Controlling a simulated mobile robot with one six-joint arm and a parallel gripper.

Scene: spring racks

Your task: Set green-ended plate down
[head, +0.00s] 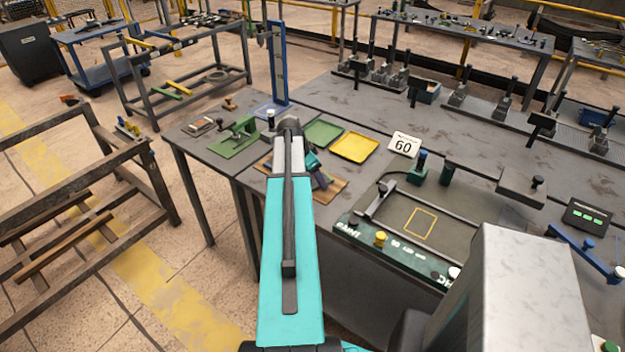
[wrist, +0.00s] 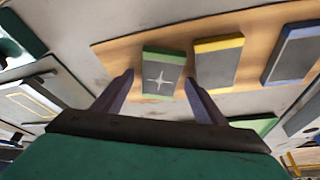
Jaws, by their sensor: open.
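The green-ended plate (wrist: 162,78) is a grey block with green edges and a pale star mark. In the wrist view it lies on a wooden board (wrist: 115,58). My gripper (wrist: 160,83) is open, with one finger at each side of this plate and a gap visible on both sides. In the head view my arm hides most of the board (head: 331,190) and the plate cannot be made out.
Beside it on the board lie a yellow-ended plate (wrist: 217,64) and a blue-ended plate (wrist: 292,55). Behind are a green tray (head: 323,133), a yellow tray (head: 355,147) and a "60" sign (head: 404,144). A dark green fixture panel (head: 400,247) stands to the right.

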